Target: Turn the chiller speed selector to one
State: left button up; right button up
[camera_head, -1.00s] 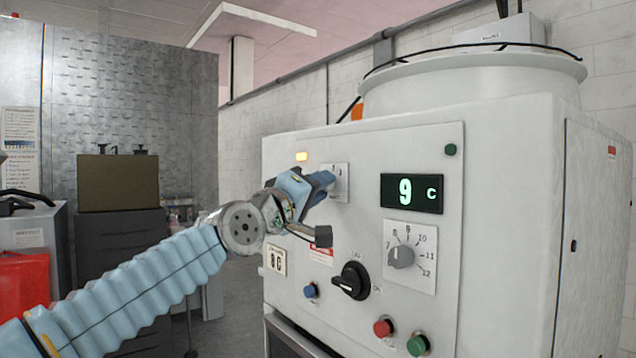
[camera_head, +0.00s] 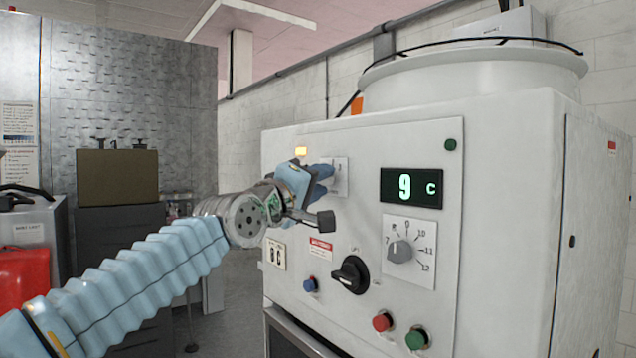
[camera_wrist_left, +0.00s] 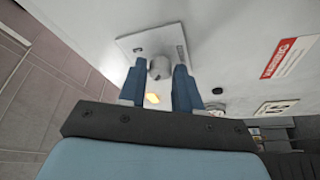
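A small selector on a white square plate (camera_head: 341,176) is at the upper left of the machine's front panel. In the left wrist view its round grey knob (camera_wrist_left: 160,67) stands out from the tilted plate (camera_wrist_left: 152,40). My left gripper (camera_head: 322,182) is at this plate. In the left wrist view the two blue fingers of my left gripper (camera_wrist_left: 160,80) lie on either side of the knob, with little or no gap, and appear shut on it. In the head view the gripper hides the knob; its exact setting cannot be read. My right gripper is not in view.
A numbered temperature dial (camera_head: 400,251) and a green display reading 9 C (camera_head: 411,187) are to the right. A black rotary switch (camera_head: 350,275), a blue button (camera_head: 310,284), a red button (camera_head: 382,322) and a green button (camera_head: 417,338) are below. An amber lamp (camera_head: 301,151) glows above.

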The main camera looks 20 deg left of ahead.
pick_arm(q)
jog(key=shift+o, duration=1.4)
jog(key=shift+s+f, duration=0.1)
jog(key=b+v, duration=0.5)
jog(key=v, duration=0.8)
jog(key=shift+s, duration=0.3)
jog(key=shift+a, duration=0.2)
